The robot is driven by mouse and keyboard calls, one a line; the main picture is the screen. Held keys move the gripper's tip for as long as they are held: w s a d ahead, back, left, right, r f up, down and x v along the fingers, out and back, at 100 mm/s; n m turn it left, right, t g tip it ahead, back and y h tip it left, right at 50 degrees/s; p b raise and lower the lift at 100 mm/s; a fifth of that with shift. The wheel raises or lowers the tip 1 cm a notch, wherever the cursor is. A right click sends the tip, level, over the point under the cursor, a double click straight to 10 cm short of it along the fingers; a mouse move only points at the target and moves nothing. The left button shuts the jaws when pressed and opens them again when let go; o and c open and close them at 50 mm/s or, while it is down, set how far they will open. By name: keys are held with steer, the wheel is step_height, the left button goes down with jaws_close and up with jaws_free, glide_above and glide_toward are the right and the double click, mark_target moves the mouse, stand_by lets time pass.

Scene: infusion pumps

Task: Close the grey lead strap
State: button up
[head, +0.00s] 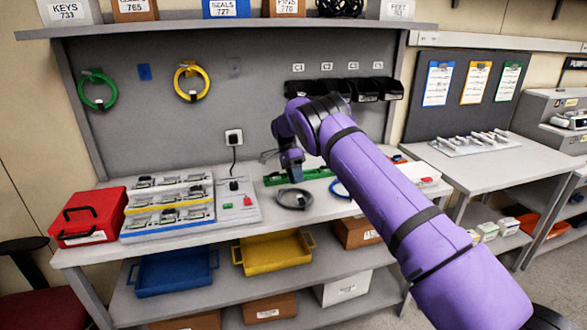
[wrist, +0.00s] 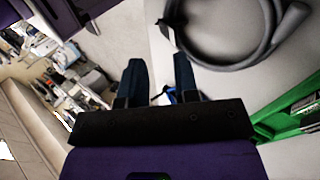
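The grey lead (head: 293,206) lies coiled on the workbench, in front of a green holder (head: 283,180). In the wrist view the coil (wrist: 240,61) fills the upper right. A small dark tab (wrist: 166,32) sticks out at its left side; I cannot tell for sure whether it is the strap, or whether it is open. My gripper (wrist: 157,60) is open and empty, with its two dark fingers apart, just below the tab in that view. In the head view my gripper (head: 292,172) is above the bench just behind the coil, its fingertips hard to make out.
A blue lead (head: 340,189) lies right of the grey one, partly behind my arm. A switch panel (head: 238,203), a tiered rack (head: 168,206) and a red case (head: 88,217) stand to the left. Green (head: 97,90) and yellow (head: 191,81) leads hang coiled on the back panel.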

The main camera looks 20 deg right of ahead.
steer(key=v, duration=0.4)
steer(key=shift+w+r, duration=0.15)
